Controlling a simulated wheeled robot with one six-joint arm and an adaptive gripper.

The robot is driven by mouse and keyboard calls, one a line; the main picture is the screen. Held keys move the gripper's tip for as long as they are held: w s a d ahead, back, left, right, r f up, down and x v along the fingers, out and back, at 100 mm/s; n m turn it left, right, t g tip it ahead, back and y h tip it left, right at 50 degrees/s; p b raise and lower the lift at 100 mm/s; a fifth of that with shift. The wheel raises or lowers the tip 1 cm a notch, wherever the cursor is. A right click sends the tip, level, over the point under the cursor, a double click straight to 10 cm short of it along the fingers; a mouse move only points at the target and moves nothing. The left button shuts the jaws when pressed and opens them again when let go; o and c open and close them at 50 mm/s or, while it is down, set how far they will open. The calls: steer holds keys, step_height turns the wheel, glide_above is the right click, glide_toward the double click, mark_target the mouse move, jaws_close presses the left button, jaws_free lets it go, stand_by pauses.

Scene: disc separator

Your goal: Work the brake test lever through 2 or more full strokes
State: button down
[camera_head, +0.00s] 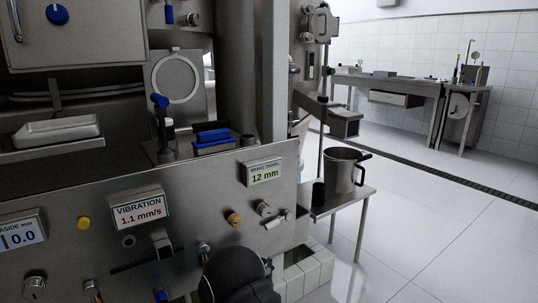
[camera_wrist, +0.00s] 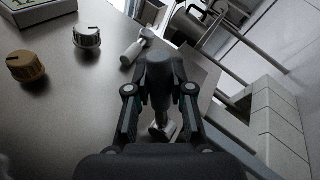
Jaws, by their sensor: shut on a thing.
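My gripper (camera_wrist: 160,92) is shut around the dark grey grip of the brake test lever (camera_wrist: 159,80), with one finger on each side. A short bright metal part (camera_wrist: 162,128) shows below the grip, between the fingers. In the head view the dark back of my wrist (camera_head: 237,277) is low in the middle, in front of the steel panel, and hides the lever. The brake travel display (camera_head: 264,173) on the panel reads 12 mm. Only a corner of it shows in the wrist view.
A brass knob (camera_wrist: 25,66), a metal knob (camera_wrist: 87,37) and a small pale-handled lever (camera_wrist: 137,49) stick out of the panel close to my gripper. A vibration display (camera_head: 138,211) reads 1.1 mm/s. A side table with a metal jug (camera_head: 342,171) stands right. Open floor lies beyond.

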steer(key=r+n+p, duration=0.1)
steer(key=r+n+y+p, duration=0.1)
steer(key=p, duration=0.1)
steer(key=shift+w+a+r+n+t+y, duration=0.1)
steer(key=shift+w+a+n+t+y, duration=0.05)
steer(key=shift+w+n+t+y, duration=0.2)
steer(key=shift+w+a+r+n+t+y+p, duration=0.1)
steer(key=shift+w+a+n+t+y+p, duration=0.05)
steer(key=shift+n+y+p, duration=0.4)
steer(key=shift+w+a+n+t+y+p, duration=0.1)
steer(key=shift+n+y+p, duration=0.1)
steer(key=shift+n+p, duration=0.4)
steer(key=shift+w+a+r+n+y+p, duration=0.15)
steer(key=shift+r+n+y+p, duration=0.15)
steer(key=shift+n+p, duration=0.2)
steer(key=shift+w+a+r+n+y+p, duration=0.1)
steer(key=shift+w+r+n+y+p, duration=0.1)
steer(key=shift+r+n+p, duration=0.25)
steer(key=shift+w+a+r+n+p, duration=0.1)
steer(key=shift+w+n+p, duration=0.1)
steer(key=shift+n+p, duration=0.45)
steer(key=shift+w+a+n+y, duration=0.15)
steer(key=shift+w+n+y, duration=0.1)
steer(key=shift+n+y, duration=0.3)
steer(key=shift+c, duration=1.2)
jaws_free()
steer(key=shift+f, duration=0.2)
steer(key=shift+s+f, duration=0.1)
steer(key=shift+s, duration=0.05)
